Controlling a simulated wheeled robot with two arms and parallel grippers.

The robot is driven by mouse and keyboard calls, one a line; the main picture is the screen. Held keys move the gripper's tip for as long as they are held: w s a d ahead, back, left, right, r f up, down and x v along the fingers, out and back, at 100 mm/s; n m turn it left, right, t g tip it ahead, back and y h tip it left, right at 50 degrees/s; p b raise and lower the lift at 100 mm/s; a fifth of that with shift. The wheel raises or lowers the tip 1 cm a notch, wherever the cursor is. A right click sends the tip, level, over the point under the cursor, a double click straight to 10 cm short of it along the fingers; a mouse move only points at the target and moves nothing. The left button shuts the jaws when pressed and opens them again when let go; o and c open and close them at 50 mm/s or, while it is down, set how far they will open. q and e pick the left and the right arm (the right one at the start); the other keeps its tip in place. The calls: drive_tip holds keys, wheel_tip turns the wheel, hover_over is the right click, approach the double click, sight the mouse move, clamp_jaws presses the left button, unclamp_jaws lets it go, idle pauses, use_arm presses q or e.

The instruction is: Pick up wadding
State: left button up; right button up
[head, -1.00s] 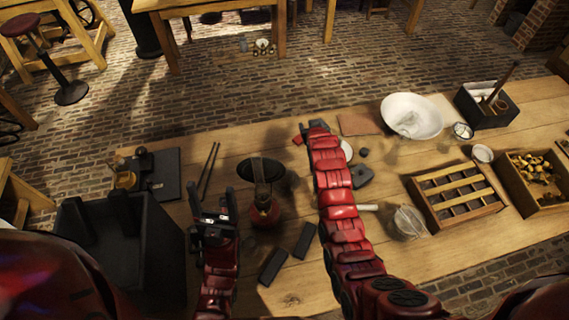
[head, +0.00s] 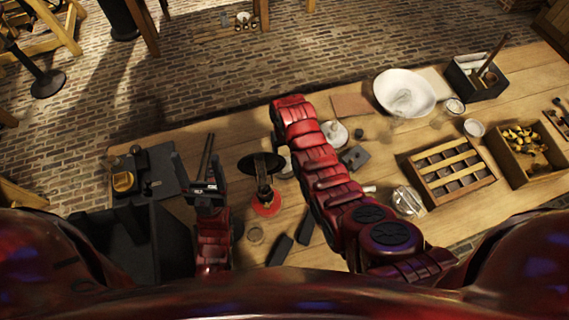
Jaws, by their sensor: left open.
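A pale crumpled piece that looks like the wadding (head: 402,100) lies in the white bowl (head: 385,88) at the back right of the table. It is small, so I cannot be sure what it is. My left gripper (head: 197,168) is open and empty, over the left part of the table and far from the bowl. My right arm reaches up across the middle of the table, left of the bowl. Its gripper is out of sight at the arm's far end.
A round dark plate on a red-based stand (head: 266,207) is right of my left gripper. Black blocks (head: 280,250) lie in front. A slotted wooden tray (head: 450,170), a box of brass pieces (head: 525,150) and a black box (head: 474,78) stand at the right.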

sight(285, 162)
wheel_tip(285, 162, down, 5)
drive_tip(key=shift+r+b, duration=0.1)
drive_tip(key=shift+b, duration=0.95)
drive_tip(key=f+b, duration=0.2)
drive_tip(key=f, duration=0.1)
drive_tip(key=f+b, duration=0.2)
drive_tip(key=shift+w+f, duration=0.15)
drive_tip(key=shift+w, duration=0.15)
drive_tip(key=shift+c, duration=1)
clamp_jaws()
drive_tip(key=shift+r, duration=0.35)
